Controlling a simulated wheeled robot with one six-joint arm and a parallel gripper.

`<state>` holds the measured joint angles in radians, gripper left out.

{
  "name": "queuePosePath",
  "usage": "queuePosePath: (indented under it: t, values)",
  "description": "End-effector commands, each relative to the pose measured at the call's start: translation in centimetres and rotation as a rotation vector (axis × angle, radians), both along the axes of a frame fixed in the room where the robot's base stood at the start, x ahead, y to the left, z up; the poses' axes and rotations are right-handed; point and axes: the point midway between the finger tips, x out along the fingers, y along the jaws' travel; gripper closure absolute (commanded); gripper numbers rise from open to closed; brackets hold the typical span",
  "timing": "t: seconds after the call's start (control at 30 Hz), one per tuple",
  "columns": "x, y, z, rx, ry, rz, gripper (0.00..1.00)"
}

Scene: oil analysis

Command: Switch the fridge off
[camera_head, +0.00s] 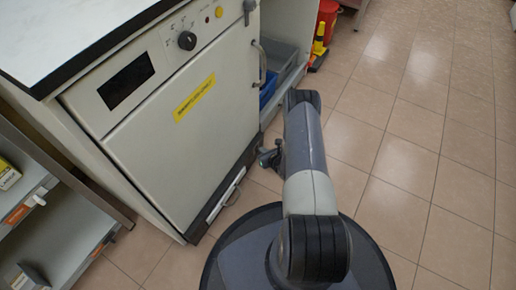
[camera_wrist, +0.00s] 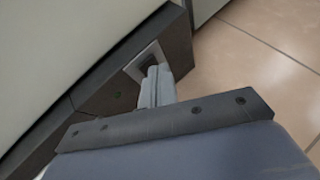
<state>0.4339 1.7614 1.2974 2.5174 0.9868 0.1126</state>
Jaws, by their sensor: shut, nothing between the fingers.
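The fridge (camera_head: 170,160) is a low white unit under a worktop, with a dark display (camera_head: 126,81), a round dial (camera_head: 187,40) and a yellow label on its door. My gripper (camera_head: 266,157) is low in front of the fridge's right end. In the wrist view, my gripper (camera_wrist: 157,72) is shut and empty, its fingertips at a small framed switch (camera_wrist: 143,58) on the dark base strip. The fingers cover part of the switch. I cannot tell whether they touch it or which way it is set.
A grey shelf unit (camera_head: 62,228) stands at the left. An open cabinet with a blue bin (camera_head: 267,88) is right of the fridge. A red container (camera_head: 326,18) and a yellow item stand farther back. The tiled floor (camera_head: 400,130) at right is clear.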

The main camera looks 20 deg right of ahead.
Motion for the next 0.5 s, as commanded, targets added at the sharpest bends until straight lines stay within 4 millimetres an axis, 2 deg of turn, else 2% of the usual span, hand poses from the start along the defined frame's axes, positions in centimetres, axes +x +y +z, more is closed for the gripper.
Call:
queuePosePath:
  t: [0.5]
  values:
    - [-0.83, -0.71, -0.2, 0.001, 0.001, -0.003, 1.0]
